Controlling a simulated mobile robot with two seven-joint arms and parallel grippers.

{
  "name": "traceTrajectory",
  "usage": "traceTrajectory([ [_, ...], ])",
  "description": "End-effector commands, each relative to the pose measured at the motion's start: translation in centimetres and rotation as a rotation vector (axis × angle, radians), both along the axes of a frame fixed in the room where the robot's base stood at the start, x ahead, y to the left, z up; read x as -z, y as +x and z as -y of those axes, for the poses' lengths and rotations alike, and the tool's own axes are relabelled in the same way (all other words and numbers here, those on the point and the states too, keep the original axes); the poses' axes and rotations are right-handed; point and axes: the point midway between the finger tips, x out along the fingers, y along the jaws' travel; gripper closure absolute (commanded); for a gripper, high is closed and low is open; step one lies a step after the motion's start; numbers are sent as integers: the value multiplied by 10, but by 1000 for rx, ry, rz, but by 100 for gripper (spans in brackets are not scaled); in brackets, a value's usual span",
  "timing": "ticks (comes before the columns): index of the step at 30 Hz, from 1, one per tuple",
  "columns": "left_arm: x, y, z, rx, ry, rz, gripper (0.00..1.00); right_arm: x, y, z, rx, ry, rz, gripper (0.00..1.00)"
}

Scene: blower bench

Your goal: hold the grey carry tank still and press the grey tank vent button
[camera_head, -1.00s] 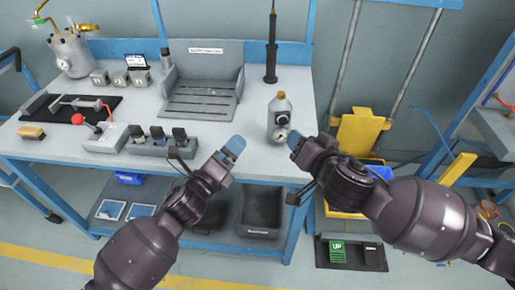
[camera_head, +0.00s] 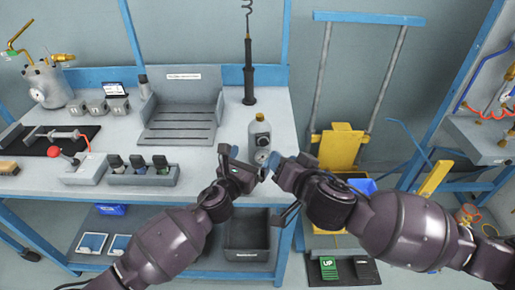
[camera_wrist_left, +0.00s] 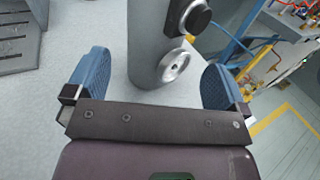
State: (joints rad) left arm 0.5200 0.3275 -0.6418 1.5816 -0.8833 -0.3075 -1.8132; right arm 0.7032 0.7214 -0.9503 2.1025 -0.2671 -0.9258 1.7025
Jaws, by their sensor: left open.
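In the left wrist view the tank's grey body (camera_wrist_left: 146,45) shows between and beyond the spread blue fingers of that gripper (camera_wrist_left: 155,72), with gaps on both sides. A black round fitting (camera_wrist_left: 194,14) and a silver ringed knob (camera_wrist_left: 173,67) sit on the tank's side; I cannot tell which is the vent button. My right gripper (camera_head: 288,168) is right of and in front of the tank; its jaw opening is unclear.
A grey slotted tray (camera_head: 180,125) and a black upright tool (camera_head: 249,80) stand behind on the bench (camera_head: 215,150). A row of dark-topped blocks (camera_head: 140,175) and a red-knobbed lever box (camera_head: 85,168) lie left. A yellow cart (camera_head: 340,145) stands right of the bench.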

Motion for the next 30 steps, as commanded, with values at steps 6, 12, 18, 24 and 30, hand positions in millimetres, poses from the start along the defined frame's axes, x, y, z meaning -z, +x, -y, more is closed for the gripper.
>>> traceTrajectory([
  [6,-1,30,15,0,-2,0,0,0,0,0,0,0,0,57],
  [12,-1,45,22,0,-1,0,0,0,0,0,0,0,0,57],
  [18,0,49,24,-1,-2,-1,0,0,0,0,0,0,0,57],
  [24,0,49,24,0,-2,-1,0,0,0,0,0,0,0,57],
  [30,0,49,24,0,-2,-1,29,0,0,0,0,0,0,57],
])
